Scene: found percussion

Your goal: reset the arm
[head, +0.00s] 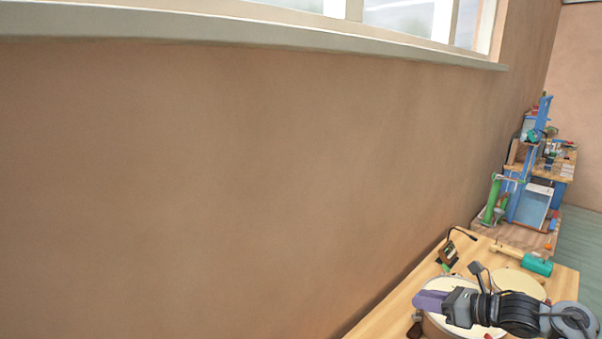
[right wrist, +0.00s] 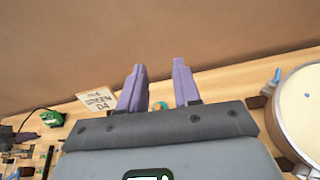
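My right gripper (head: 430,299) has purple fingers and shows at the lower right of the head view, pointing left over the wooden table. In the right wrist view its two fingers (right wrist: 159,68) stand apart with a clear gap, and nothing is held between them. In the head view it covers part of a round pale-topped drum (head: 436,327) below it; whether it touches the drum cannot be told. My left gripper is not in view.
The wooden table (head: 387,312) runs along a brown wall. A second round pale top (head: 517,284) and a teal-headed mallet (head: 536,263) lie beyond the gripper. A small dark stand (head: 447,254) is near the wall. A cluttered blue workbench (head: 525,205) stands farther back.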

